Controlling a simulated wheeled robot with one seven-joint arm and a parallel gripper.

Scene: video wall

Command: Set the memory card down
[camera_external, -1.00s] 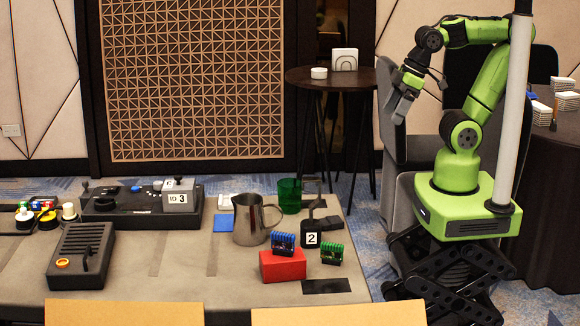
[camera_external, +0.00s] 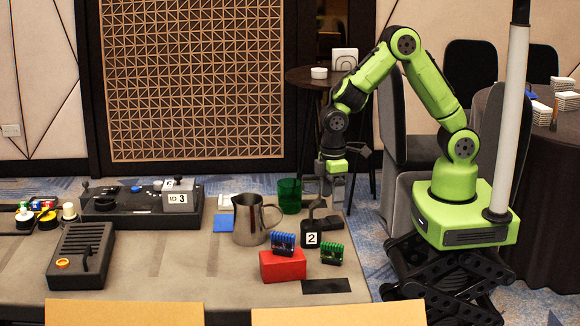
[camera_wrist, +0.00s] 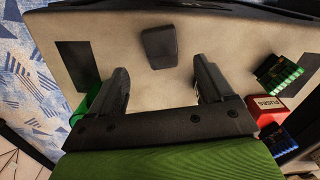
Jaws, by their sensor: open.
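My gripper (camera_external: 335,192) points down above the table's right end. In the wrist view its two fingers (camera_wrist: 162,74) are spread apart with nothing between them. I cannot make out a memory card for certain. A dark rounded block (camera_wrist: 159,46) lies beyond the fingertips in the wrist view; I cannot tell what it is. A black stand marked 2 (camera_external: 312,240) is in front of my gripper in the external view. A dark flat patch (camera_wrist: 74,62) lies left of the fingers in the wrist view.
A green cup (camera_external: 289,194) and a metal pitcher (camera_external: 249,222) stand left of my gripper. A red box (camera_external: 282,266), a blue pack (camera_external: 283,241) and a green pack (camera_external: 332,254) are nearer the front. A black flat patch (camera_external: 327,286) lies at the front right.

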